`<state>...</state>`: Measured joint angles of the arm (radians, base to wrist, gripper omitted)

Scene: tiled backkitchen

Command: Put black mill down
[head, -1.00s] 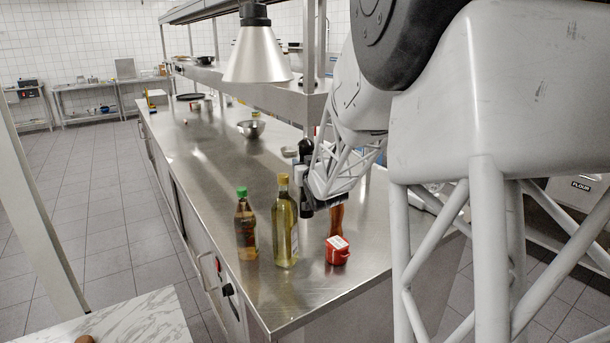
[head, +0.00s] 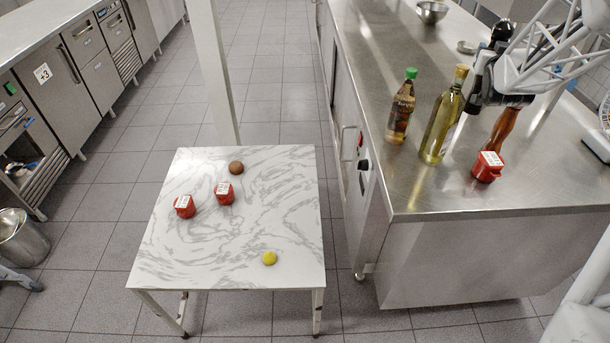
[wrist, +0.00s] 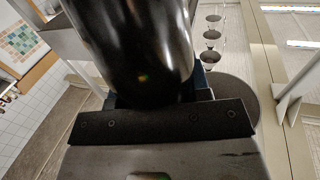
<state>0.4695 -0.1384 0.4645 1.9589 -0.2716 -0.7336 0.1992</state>
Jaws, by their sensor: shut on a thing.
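The black mill (wrist: 130,50) is a glossy dark cylinder filling the upper middle of the wrist view. My gripper (wrist: 155,100) is shut on it, with blue parts of the fingers showing at its sides. In the head view my gripper (head: 502,97) is over the right part of the steel counter (head: 440,195), close to the bottles. I cannot clearly separate the mill from the dark gripper and dark objects there.
On the counter stand a green-capped bottle (head: 401,108), a yellow oil bottle (head: 442,118), a red labelled pot (head: 487,167) and a metal bowl (head: 432,12). A marble-topped table (head: 220,250) at left holds two red pots (head: 185,206), a brown round item (head: 236,167) and a yellow one (head: 269,258).

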